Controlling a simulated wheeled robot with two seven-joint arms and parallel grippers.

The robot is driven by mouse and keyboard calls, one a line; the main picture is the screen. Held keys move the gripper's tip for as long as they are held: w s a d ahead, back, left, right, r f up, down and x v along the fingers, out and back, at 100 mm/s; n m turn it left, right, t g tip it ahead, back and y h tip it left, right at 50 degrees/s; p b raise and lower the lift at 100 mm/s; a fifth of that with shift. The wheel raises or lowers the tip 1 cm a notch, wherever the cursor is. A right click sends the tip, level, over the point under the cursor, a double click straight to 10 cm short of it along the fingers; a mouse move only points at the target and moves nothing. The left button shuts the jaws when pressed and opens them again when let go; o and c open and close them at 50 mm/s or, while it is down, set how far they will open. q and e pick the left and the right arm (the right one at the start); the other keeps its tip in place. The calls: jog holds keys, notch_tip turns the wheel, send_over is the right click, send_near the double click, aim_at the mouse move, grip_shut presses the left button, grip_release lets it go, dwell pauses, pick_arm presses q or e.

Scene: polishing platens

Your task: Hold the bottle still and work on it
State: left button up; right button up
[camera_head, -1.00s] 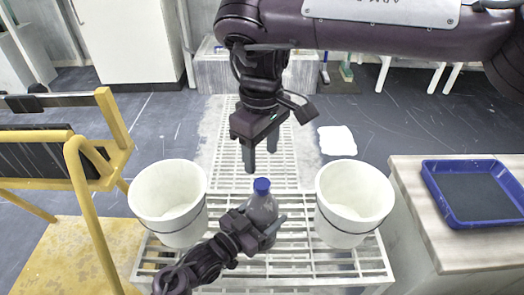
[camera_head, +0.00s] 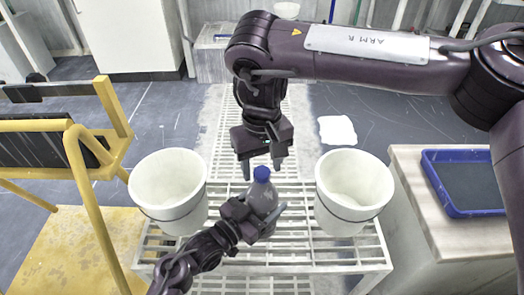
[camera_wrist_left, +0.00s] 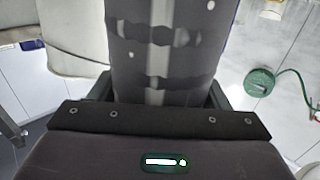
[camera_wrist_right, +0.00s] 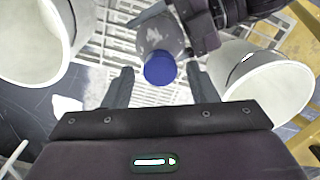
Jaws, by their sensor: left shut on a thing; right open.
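The bottle (camera_head: 262,196) stands upright on a white slatted rack (camera_head: 300,256) between two white buckets. It is grey and see-through with a blue cap (camera_head: 262,174). My left gripper (camera_head: 262,216) is shut around the bottle's body. In the left wrist view the bottle's grey side (camera_wrist_left: 168,50) fills the space between the fingers. My right gripper (camera_head: 262,172) is open and points down over the cap. In the right wrist view the cap (camera_wrist_right: 160,68) shows between and beyond the two spread fingers; whether they touch it cannot be told.
A white bucket (camera_head: 168,216) stands left of the bottle and another (camera_head: 345,220) right of it, both close to the grippers. A blue tray (camera_head: 462,205) lies on a side table at right. A yellow frame (camera_head: 75,160) stands at left.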

jog(key=shift+f, duration=0.3)
